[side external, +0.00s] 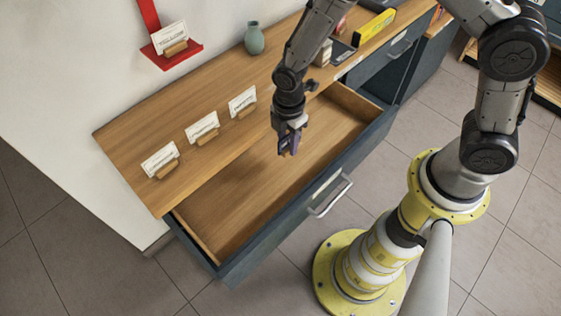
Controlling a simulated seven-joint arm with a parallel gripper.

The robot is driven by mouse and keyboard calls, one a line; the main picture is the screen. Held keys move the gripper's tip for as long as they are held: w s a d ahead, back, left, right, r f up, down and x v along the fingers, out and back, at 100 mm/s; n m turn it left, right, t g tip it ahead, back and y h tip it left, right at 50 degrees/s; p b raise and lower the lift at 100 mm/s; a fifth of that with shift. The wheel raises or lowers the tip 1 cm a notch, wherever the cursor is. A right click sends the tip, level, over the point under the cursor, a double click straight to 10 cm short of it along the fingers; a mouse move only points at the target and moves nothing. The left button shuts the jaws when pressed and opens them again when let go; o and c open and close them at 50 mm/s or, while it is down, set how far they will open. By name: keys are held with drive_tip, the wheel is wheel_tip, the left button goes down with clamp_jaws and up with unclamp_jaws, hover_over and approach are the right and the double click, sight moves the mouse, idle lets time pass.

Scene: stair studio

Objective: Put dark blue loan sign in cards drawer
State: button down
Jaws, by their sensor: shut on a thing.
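My gripper (287,145) points down and is shut on a small dark blue thing (291,141), likely the loan sign, with a bit of wood colour at its lower end. The fingers hide most of it, and no lettering can be read. It is held over the open drawer (231,272), toward the middle of its length; its exact height above the floor of the drawer is hard to tell. The drawer has a blue-grey front, a metal handle and a pale label too small to read. Its visible wooden inside is empty.
Three white cards in wooden holders (203,128) stand along the wooden counter (120,133). Another white card (170,38) stands on a red wall shelf (172,60). A green-grey vase (254,38) and a yellow object (375,26) are farther back.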

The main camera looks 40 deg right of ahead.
drive_tip(key=s+a+f, duration=0.1)
drive_tip(key=s+f, duration=0.1)
hover_over(289, 182)
drive_tip(key=shift+n, duration=0.4)
wheel_tip(289, 182, down, 5)
drive_tip(key=shift+f, duration=2.3)
drive_tip(key=shift+f, duration=0.1)
drive_tip(key=c, duration=0.5)
unclamp_jaws()
drive_tip(key=shift+c, duration=0.2)
wheel_tip(289, 182, up, 12)
drive_tip(key=shift+r, duration=0.25)
